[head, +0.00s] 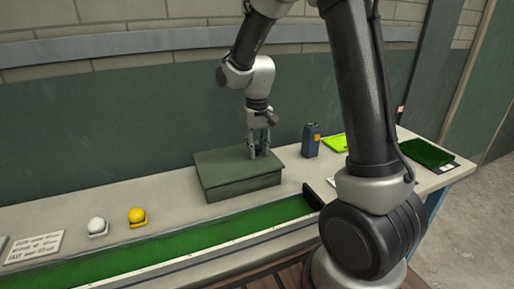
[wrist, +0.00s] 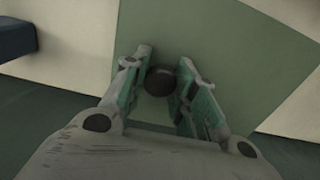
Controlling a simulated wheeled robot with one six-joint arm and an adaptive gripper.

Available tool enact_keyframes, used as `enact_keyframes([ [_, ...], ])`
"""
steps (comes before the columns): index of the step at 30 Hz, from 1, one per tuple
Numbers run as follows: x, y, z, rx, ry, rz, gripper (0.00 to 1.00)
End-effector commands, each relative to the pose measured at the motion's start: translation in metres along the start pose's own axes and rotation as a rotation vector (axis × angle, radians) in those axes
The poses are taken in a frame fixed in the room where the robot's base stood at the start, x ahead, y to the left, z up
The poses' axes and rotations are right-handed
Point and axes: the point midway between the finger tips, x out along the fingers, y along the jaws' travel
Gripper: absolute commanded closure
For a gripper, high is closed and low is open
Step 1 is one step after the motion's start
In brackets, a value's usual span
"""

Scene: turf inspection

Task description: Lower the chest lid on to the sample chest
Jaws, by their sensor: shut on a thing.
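The green sample chest (head: 245,187) stands on the bench in the head view. The flat green chest lid (head: 220,163) lies over its top and looks about level. I see no clear gap between lid and chest, but cannot tell whether it is fully seated. My gripper (head: 259,152) points down over the right half of the lid. In the wrist view my gripper (wrist: 162,85) has its fingers on either side of the lid's dark round knob (wrist: 160,80), shut on it. The lid (wrist: 215,45) fills the middle of that view.
A blue-grey device (head: 311,140) stands right of the chest. A white ball (head: 97,226) and a yellow ball (head: 137,215) sit to the left, near a printed card (head: 35,247). A green turf strip (head: 190,246) runs along the front. The wall (head: 110,125) is close behind.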

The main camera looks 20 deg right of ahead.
Motion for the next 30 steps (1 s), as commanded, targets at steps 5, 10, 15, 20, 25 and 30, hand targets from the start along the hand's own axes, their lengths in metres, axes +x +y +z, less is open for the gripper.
enact_keyframes([
  [5,-0.0001,0.0,-0.0002,0.0,0.001,0.0,1.0],
  [10,0.002,0.0,-0.0002,0.0,0.0,0.0,1.0],
  [15,0.0051,-0.0001,-0.0001,0.0,0.0,0.0,1.0],
  [20,0.0057,-0.0001,-0.0001,0.0,0.001,0.0,1.0],
  [25,0.0057,-0.0001,-0.0001,0.0,0.001,0.0,1.0],
  [30,0.0057,-0.0001,-0.0002,0.0,0.001,0.0,0.56],
])
